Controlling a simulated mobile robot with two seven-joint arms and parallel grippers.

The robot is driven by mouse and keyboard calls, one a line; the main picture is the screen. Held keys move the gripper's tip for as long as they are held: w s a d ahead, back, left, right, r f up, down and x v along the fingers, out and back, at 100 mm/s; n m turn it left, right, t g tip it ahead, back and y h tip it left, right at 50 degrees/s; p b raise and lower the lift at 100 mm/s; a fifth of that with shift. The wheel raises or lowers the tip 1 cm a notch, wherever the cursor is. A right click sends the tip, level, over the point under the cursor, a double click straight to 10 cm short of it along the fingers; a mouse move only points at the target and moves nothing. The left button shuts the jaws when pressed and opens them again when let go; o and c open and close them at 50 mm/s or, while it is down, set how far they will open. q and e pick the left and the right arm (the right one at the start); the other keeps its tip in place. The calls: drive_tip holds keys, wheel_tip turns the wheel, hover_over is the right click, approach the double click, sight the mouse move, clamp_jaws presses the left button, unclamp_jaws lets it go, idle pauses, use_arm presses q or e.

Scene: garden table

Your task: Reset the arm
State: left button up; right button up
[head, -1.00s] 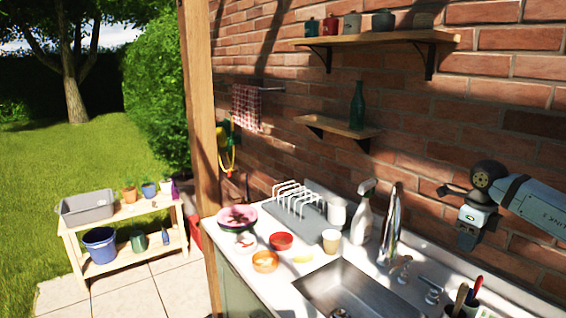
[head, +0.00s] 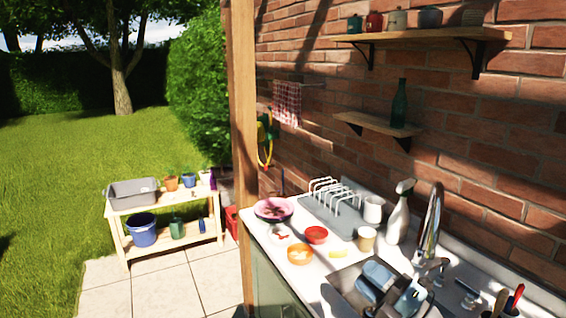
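I see nothing clearly held. My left gripper is not in view.
Shelves line the brick wall; a wooden stand (head: 170,247) stands left.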

drive_tip(key=s+d+f+m+h, duration=0.4)
drive_tip(key=f+m+h, duration=0.25)
drive_tip(key=m, duration=0.35)
drive_tip(key=s+d+f+m+h, duration=0.45)
drive_tip(key=m+h, duration=0.35)
drive_tip(key=m, duration=0.2)
drive_tip(key=s+f+m+g, duration=0.3)
drive_tip(key=s+f+g, duration=0.25)
drive_tip(key=s, duration=0.55)
drive_tip(key=s+f+m+g, duration=0.2)
drive_tip(key=s+f+g, duration=0.4)
drive_tip(key=s, duration=0.5)
drive_tip(key=w+a+f+t+y+b, duration=0.1)
drive_tip(key=w+a+f+t+b, duration=0.1)
drive_tip(key=f+b, duration=0.35)
drive_tip(key=w+a+f+t+y+b, duration=0.1)
drive_tip(key=w+a+f+t+b, duration=0.15)
drive_tip(key=f, duration=0.65)
drive_tip(key=w+a+f+t+y+b, duration=0.1)
drive_tip(key=w+a+f+t+b, duration=0.15)
drive_tip(key=f, duration=0.55)
wheel_tip(320, 180, up, 13)
drive_tip(key=d+p, duration=0.1)
drive_tip(key=p, duration=1.1)
drive_tip(key=shift+s+f+n+p, duration=0.15)
drive_tip(key=shift+f+n+p, duration=0.05)
drive_tip(key=shift+n+p, duration=0.15)
drive_tip(key=shift+s, duration=0.1)
